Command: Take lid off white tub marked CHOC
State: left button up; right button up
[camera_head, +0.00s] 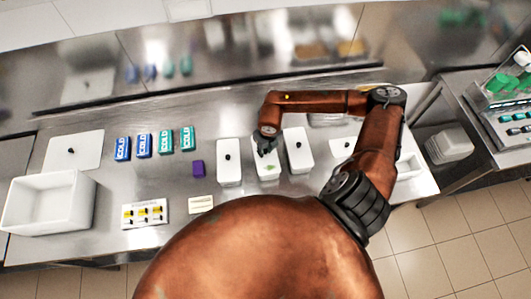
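Several white lidded tubs with black knobs stand in a row on the steel counter (110,205). The left tub (228,174) is clear to see. The middle tub (266,173) carries a small green mark, and the tub to its right (299,158) has its knob uncovered. No CHOC marking can be read from here. My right gripper (266,151) points down over the far part of the middle tub's lid and hides its knob. The fingers are small and dark, so I cannot tell whether they touch or grip the knob. My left gripper is out of view.
An open white bin (48,228) and a flat white lid (74,143) are at the left. My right arm covers the counter's right part.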

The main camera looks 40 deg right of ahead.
jog(key=shift+s+f, duration=0.1)
jog(key=shift+s, duration=0.05)
grip_shut()
jog(key=shift+a, duration=0.1)
